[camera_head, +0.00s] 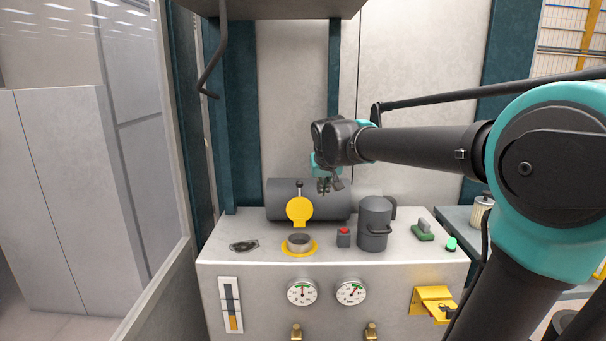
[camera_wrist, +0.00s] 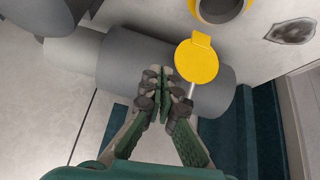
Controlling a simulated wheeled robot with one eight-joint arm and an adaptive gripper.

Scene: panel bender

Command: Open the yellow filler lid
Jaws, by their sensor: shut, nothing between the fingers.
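The yellow filler lid (camera_head: 299,209) stands raised on its hinge behind the filler neck (camera_head: 299,241), whose mouth is uncovered. The neck is a short grey ring with a yellow collar. In the wrist view the round yellow lid (camera_wrist: 197,64) lies apart from the neck (camera_wrist: 221,10). My gripper (camera_head: 326,188) is right of and above the lid, over the grey cylinder. In the wrist view my gripper (camera_wrist: 165,85) has its fingers together with nothing between them, beside the lid and apart from it.
A dark grey cylinder (camera_head: 330,203) lies behind the lid. A dark flat piece (camera_head: 243,246) lies left of the neck. A bent rod (camera_head: 211,70) hangs at upper left.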

